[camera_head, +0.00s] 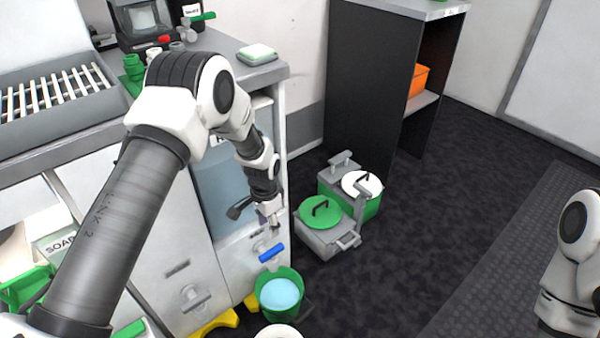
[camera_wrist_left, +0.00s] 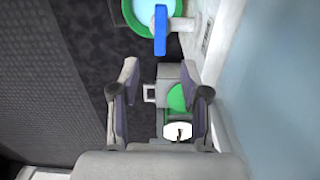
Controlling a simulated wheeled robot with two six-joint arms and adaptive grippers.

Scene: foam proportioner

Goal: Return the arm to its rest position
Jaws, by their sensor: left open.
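My left arm reaches across the front of the white cabinet unit. My left gripper (camera_head: 272,219) points down beside the cabinet front, above a blue lever (camera_head: 271,252). In the left wrist view its two fingers (camera_wrist_left: 160,80) stand apart with nothing held between them. The blue lever also shows there (camera_wrist_left: 160,30), beyond the fingertips and apart from them. Part of my right arm shows at the right edge of the head view, but its gripper is out of frame.
A green bucket (camera_head: 302,302) with light blue liquid stands on the floor below the lever. A dark shelf (camera_head: 372,75) stands behind. Dark floor (camera_head: 440,215) at right is clear.

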